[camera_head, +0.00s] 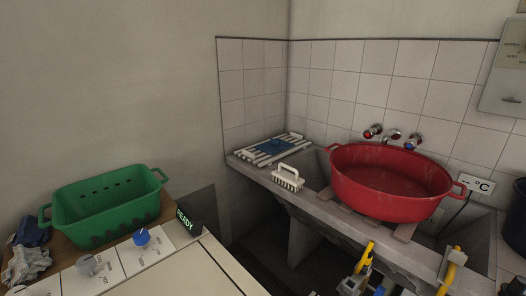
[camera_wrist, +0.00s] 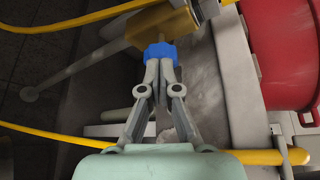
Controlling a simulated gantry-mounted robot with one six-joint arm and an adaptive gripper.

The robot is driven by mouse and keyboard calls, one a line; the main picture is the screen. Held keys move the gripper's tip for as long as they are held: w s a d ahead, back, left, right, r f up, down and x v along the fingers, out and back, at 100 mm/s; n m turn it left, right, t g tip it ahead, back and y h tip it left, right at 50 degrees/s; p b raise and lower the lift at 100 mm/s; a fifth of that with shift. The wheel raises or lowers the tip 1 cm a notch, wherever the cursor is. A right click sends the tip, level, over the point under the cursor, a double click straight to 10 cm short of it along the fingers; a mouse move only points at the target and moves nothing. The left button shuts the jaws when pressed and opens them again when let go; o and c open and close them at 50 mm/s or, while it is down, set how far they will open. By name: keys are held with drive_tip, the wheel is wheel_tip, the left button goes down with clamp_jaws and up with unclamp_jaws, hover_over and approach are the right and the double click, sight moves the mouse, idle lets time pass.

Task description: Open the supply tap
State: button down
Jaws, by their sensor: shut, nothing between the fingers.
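In the wrist view a blue piece (camera_wrist: 159,51) sits against a brass-coloured body (camera_wrist: 160,22); it looks like a tap handle, but I cannot be sure it is the supply tap. My gripper (camera_wrist: 159,64) is shut and empty, with its fingertips right at the blue piece. I cannot tell whether they touch it. In the head view wall taps with red (camera_head: 372,132) and blue (camera_head: 416,139) handle caps are above the red tub (camera_head: 390,179). The blue piece cannot be made out clearly in the head view.
The red tub stands on the concrete washtub (camera_head: 297,192), beside a white-handled brush (camera_head: 288,177) and a slatted board (camera_head: 272,149). A green basket (camera_head: 105,207) and a white panel with knobs (camera_head: 141,237) are at left. Yellow hoses (camera_wrist: 75,72) run near my gripper.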

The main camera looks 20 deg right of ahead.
drive_tip(key=shift+w+a, duration=0.3)
drive_tip(key=shift+w, duration=0.4)
drive_tip(key=shift+w+a, duration=0.25)
drive_tip(key=shift+w, duration=0.45)
drive_tip(key=shift+d+f, duration=0.2)
drive_tip(key=shift+f, duration=0.1)
drive_tip(key=shift+r, duration=0.2)
drive_tip(key=shift+a+r+p, duration=0.1)
drive_tip(key=shift+r+p, duration=0.2)
drive_tip(key=shift+p, duration=0.45)
drive_tip(key=shift+f, duration=0.1)
drive_tip(key=s+d, duration=0.2)
drive_tip(key=s, duration=0.3)
drive_tip(key=shift+s, duration=0.35)
